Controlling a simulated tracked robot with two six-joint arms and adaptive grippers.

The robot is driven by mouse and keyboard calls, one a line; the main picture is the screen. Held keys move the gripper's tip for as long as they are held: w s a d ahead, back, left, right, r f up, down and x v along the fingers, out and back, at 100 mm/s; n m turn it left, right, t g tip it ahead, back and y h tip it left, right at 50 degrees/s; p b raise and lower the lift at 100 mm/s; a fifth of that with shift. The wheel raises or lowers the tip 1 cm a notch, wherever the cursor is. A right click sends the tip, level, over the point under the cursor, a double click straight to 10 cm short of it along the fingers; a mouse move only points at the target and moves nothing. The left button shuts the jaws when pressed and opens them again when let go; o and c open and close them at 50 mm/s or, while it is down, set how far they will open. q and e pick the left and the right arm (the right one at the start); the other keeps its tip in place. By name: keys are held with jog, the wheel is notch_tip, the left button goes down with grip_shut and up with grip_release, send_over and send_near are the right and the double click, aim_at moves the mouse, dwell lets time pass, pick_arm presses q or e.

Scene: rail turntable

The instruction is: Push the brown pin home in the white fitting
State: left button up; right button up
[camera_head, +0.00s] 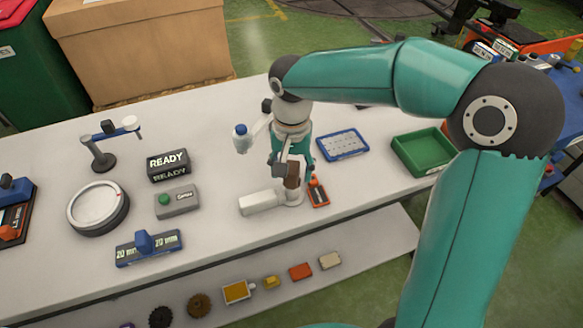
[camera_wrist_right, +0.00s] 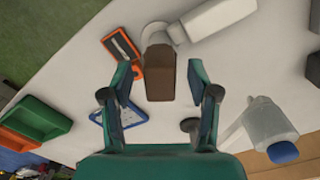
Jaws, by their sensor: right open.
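The brown pin (camera_head: 292,175) stands upright at the ring-shaped end of the white fitting (camera_head: 262,202), near the table's front edge. The pin's tall body shows above the fitting; its lower end is hidden. My right gripper (camera_head: 291,163) is open and points down over the pin. In the right wrist view the brown pin (camera_wrist_right: 160,74) shows between the two open fingers (camera_wrist_right: 159,78), with a gap on each side. The white fitting (camera_wrist_right: 215,16) lies beyond it there. My left gripper is not in view.
An orange-framed tool (camera_head: 318,192) lies close beside the fitting. A blue tray (camera_head: 343,144) and a green bin (camera_head: 420,150) are to the right. A white bottle with blue cap (camera_head: 241,138) stands left of the gripper. A grey button box (camera_head: 178,202) is further left.

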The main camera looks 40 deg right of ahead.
notch_tip(320, 180, up, 12)
dwell(0.6)
jog(key=shift+f, duration=0.1)
dwell(0.6)
